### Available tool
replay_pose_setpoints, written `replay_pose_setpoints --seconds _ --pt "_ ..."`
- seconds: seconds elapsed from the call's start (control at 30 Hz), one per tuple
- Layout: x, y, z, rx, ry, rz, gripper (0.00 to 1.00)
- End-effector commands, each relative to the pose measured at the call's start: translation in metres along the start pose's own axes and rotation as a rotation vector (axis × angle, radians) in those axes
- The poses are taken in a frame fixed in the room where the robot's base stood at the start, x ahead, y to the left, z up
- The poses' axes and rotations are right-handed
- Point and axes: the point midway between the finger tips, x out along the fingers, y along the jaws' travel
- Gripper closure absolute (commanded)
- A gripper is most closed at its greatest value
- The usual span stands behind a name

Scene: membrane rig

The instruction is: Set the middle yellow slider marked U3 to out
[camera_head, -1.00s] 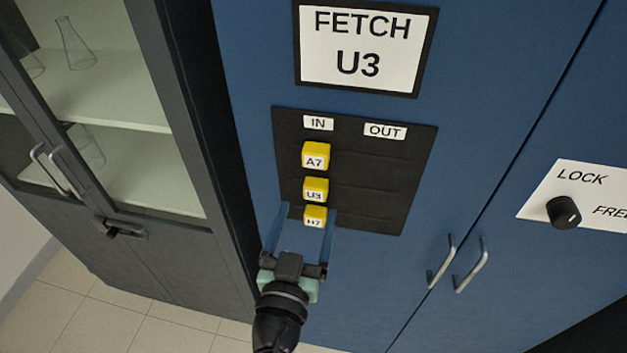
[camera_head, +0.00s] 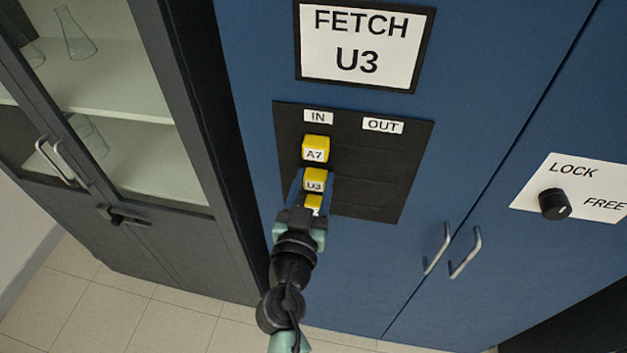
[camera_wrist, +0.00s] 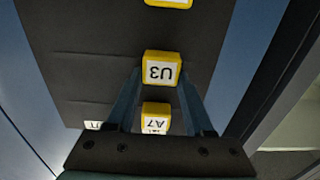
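The yellow slider U3 (camera_head: 314,181) is the middle one of three on a black panel (camera_head: 375,160). It stands in the left column, under the IN label (camera_head: 318,117); the OUT label (camera_head: 382,125) is to the right. My gripper (camera_head: 313,178) is open, with its blue fingers on either side of U3. In the wrist view, U3 (camera_wrist: 162,69) appears upside down between the fingertips (camera_wrist: 161,72). I cannot tell whether either finger touches it.
Yellow slider A7 (camera_head: 316,148) is just above U3. The lowest yellow slider (camera_head: 313,203) is partly hidden by my gripper. The panel right of the sliders is clear. Door handles (camera_head: 452,252) and a black LOCK/FREE knob (camera_head: 554,204) are farther right.

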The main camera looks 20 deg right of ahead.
Motion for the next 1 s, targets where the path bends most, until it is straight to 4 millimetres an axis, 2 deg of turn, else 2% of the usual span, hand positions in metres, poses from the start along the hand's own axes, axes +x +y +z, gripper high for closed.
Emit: replay_pose_setpoints --seconds 0.03,0.27,0.57,0.67,0.77,1.0 --pt "0.0 0.0 0.0 0.0 0.0 0.0 0.59" --pt "0.0 0.0 0.0 0.0 0.0 0.0 1.0" --pt "0.0 0.0 0.0 0.0 0.0 -0.001 1.0" --pt "0.0 0.006 0.001 0.0 -0.001 0.001 1.0" --pt "0.0 0.025 0.003 0.001 -0.003 0.004 1.0" --pt "0.0 0.083 -0.001 -0.001 -0.004 0.004 1.0"
